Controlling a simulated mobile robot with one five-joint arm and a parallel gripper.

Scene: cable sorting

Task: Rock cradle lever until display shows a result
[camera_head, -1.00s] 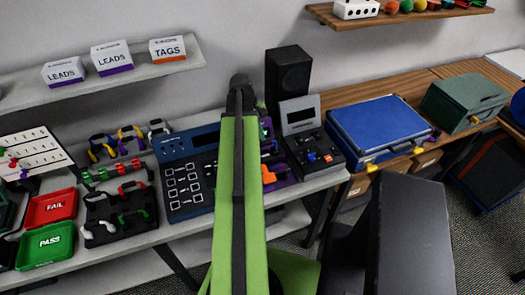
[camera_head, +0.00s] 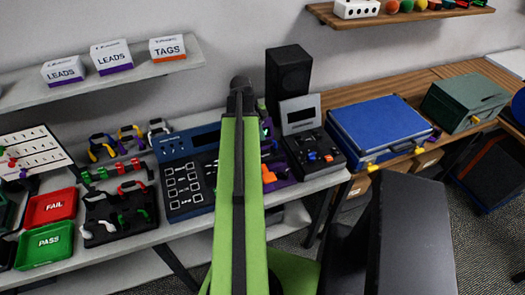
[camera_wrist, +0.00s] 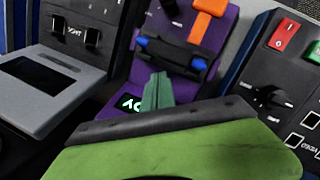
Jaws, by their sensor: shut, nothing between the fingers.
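The purple cradle device (camera_wrist: 122,85) fills the middle of the wrist view. It carries a black cradle bar (camera_wrist: 172,56) with blue ends and an orange lever (camera_wrist: 200,27) at the top. Its small dark display (camera_wrist: 128,103) shows light green-white characters, partly cut off and unreadable. My gripper (camera_wrist: 160,80) has its green fingers together, empty, just below the cradle bar and beside the display; I cannot tell whether they touch the bar. In the head view the purple device (camera_head: 284,180) is partly hidden behind my green arm, and the gripper is hidden.
A grey-and-black tester (camera_head: 318,155) stands right of the device, a blue-black panel (camera_head: 188,190) left. Further right is a blue case (camera_head: 380,125). Red FAIL (camera_head: 50,207) and green PASS (camera_head: 44,245) trays lie far left. A black speaker (camera_head: 289,75) stands behind.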

